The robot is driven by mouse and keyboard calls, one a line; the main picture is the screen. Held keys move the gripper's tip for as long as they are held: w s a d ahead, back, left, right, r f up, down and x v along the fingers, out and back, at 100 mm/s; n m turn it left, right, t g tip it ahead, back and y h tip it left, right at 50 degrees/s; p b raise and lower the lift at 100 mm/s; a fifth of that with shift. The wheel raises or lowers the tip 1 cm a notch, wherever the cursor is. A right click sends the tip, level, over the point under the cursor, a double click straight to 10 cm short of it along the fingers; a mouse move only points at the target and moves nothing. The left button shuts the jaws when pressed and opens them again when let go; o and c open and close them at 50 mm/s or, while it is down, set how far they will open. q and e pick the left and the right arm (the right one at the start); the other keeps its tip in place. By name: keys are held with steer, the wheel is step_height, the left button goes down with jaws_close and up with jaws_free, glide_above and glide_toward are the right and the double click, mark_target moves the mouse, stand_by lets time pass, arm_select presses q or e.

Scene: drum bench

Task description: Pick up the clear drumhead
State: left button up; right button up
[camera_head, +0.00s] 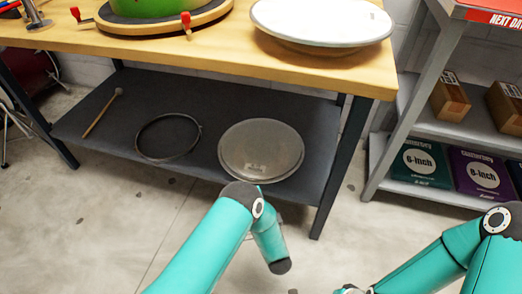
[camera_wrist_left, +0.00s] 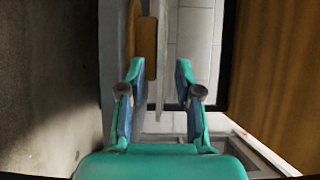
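The clear drumhead (camera_head: 262,150) is a round, translucent grey disc with a pale rim. It lies on the dark lower shelf of the bench, near the front edge. My left arm bends just in front of it in the head view, but its fingers are not visible there. In the left wrist view my left gripper (camera_wrist_left: 158,100) is open, with its two fingers apart. A thin pale edge (camera_wrist_left: 164,50) stands between and beyond the fingers, seemingly the drumhead seen edge-on; contact is not visible.
The lower shelf (camera_head: 215,105) also holds a black hoop (camera_head: 141,147) and a mallet (camera_head: 103,112). The wooden benchtop (camera_head: 225,48) above carries a white drumhead (camera_head: 322,20) and a green drum (camera_head: 145,8). A bench leg (camera_head: 340,165) and a grey rack (camera_head: 405,110) stand to the right.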

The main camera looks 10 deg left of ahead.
mark_target(250, 172)
arm_select(q)
steer(key=b+x, duration=0.3)
steer(key=x, duration=0.6)
steer(key=shift+w+a+r, duration=0.1)
steer(key=shift+a+r, duration=0.05)
steer(key=shift+w+a+r, duration=0.15)
steer(key=shift+w, duration=0.2)
jaws_close()
